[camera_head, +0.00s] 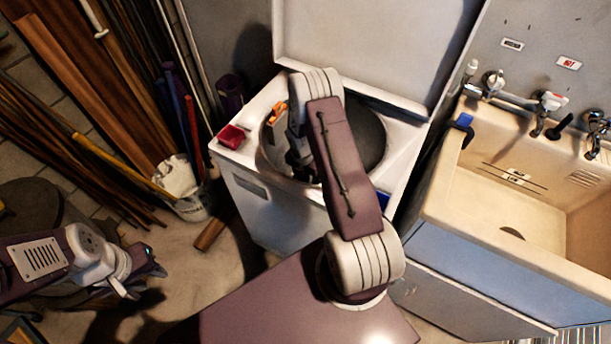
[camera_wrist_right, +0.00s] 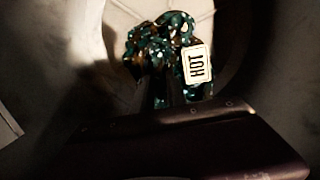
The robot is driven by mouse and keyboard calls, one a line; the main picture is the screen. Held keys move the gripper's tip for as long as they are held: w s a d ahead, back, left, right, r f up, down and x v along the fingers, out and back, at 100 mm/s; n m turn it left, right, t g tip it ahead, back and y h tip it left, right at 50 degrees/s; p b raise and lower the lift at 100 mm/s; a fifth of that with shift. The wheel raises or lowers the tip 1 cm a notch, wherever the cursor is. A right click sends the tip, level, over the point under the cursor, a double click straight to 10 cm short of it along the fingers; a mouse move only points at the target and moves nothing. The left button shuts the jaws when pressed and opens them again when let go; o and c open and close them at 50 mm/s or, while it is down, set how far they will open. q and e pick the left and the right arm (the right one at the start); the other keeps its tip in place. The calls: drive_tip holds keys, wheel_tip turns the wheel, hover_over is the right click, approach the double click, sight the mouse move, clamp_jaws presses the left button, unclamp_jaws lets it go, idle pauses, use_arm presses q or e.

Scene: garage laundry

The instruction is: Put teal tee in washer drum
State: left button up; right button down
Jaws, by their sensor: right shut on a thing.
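The white top-loading washer (camera_head: 255,205) stands with its lid (camera_head: 370,40) raised. My right arm reaches over it, and my right gripper (camera_head: 300,158) is down inside the drum (camera_head: 370,140), mostly hidden by the arm in the head view. In the right wrist view the right gripper (camera_wrist_right: 172,98) is shut on the teal tee (camera_wrist_right: 155,52), a bunched dark teal patterned cloth. A white label reading HOT (camera_wrist_right: 197,64) shows against the cloth. The pale drum wall surrounds it. My left gripper (camera_head: 145,275) is empty, low at the left, and looks open.
A beige sink (camera_head: 490,190) with taps is close on the right. A bucket (camera_head: 190,205) and leaning boards (camera_head: 85,80) stand at the left.

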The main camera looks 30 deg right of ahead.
drive_tip(key=shift+f, duration=0.15)
drive_tip(key=shift+f, duration=0.45)
drive_tip(key=c, duration=1.3)
unclamp_jaws()
drive_tip(key=shift+c, duration=0.2)
wheel_tip(320, 180, up, 13)
drive_tip(key=a+p, duration=0.1)
drive_tip(key=p, duration=0.1)
drive_tip(key=shift+s+a+r, duration=0.15)
drive_tip(key=shift+s, duration=0.15)
